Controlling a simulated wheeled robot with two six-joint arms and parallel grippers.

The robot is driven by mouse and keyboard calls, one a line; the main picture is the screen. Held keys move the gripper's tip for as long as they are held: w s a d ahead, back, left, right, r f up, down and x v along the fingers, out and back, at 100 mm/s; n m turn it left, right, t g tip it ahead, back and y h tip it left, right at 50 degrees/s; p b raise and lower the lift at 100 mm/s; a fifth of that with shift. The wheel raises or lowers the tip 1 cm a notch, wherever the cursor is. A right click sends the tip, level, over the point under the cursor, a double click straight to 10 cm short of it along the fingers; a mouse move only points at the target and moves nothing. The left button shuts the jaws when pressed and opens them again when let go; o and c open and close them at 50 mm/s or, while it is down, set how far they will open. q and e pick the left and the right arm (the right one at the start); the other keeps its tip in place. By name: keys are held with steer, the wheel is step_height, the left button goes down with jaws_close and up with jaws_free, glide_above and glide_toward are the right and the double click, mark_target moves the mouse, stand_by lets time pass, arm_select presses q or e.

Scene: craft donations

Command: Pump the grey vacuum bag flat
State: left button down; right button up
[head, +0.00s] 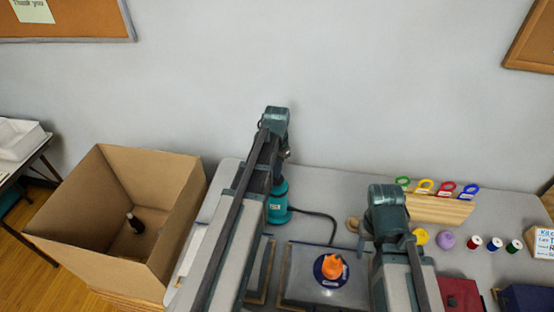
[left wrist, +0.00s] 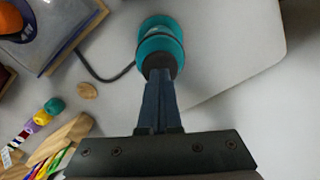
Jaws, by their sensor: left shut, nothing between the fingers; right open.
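The teal pump (head: 278,203) stands on the table beside my left arm, with a dark hose or cord running right from it. In the left wrist view the pump (left wrist: 160,40) lies straight ahead of my left gripper (left wrist: 160,74). Those fingers are shut and empty, their tips over the pump's dark top; I cannot tell whether they touch.
An open cardboard box (head: 70,255) with a dark bottle stands left. A wooden rack (head: 437,208) with coloured rings stands back right, with several spools (head: 493,244) before it. A red box (head: 460,294) is front right. Bare table shows around the pump.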

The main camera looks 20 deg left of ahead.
arm_select(q)
step_height(320, 180, up, 11)
steer(key=p, duration=1)
steer(key=shift+f, duration=0.25)
step_height(320, 180, down, 11)
steer(key=b, duration=1.1)
steer(key=shift+f, duration=0.1)
step_height(320, 180, up, 12)
steer(key=p, duration=1.1)
steer(key=shift+f+p, duration=0.2)
steer(key=shift+p, duration=0.1)
steer(key=shift+f, duration=0.15)
